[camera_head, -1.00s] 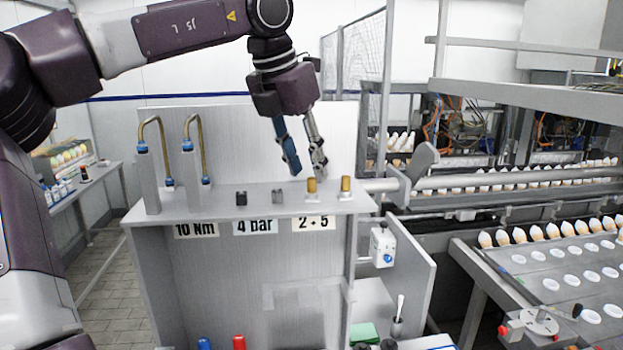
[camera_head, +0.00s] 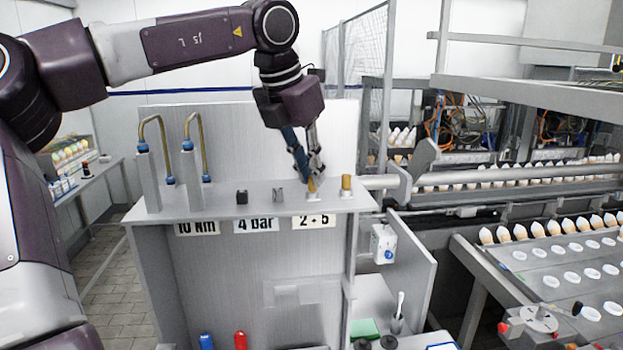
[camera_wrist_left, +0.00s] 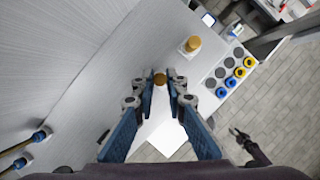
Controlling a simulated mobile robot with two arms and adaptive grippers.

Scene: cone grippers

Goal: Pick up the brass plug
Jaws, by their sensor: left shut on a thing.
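Two brass plugs stand upright on white bases at the right end of the grey shelf (camera_head: 220,205). My left gripper (camera_head: 312,180) is down at the left brass plug (camera_head: 312,186), with its fingers shut on it. In the left wrist view this plug (camera_wrist_left: 160,79) shows between the fingertips of the gripper (camera_wrist_left: 160,84). The plug is still at its place on the shelf; its lower part is partly hidden. The other brass plug (camera_head: 346,184) stands free just to the right, and it also shows in the left wrist view (camera_wrist_left: 193,43).
A black block (camera_head: 242,197) and a small grey clip (camera_head: 278,194) stand on the shelf to the left. Two bent brass pipes (camera_head: 204,150) rise farther left. A grey back panel (camera_head: 235,135) stands behind the shelf. A grey bar (camera_head: 380,182) lies to the right.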

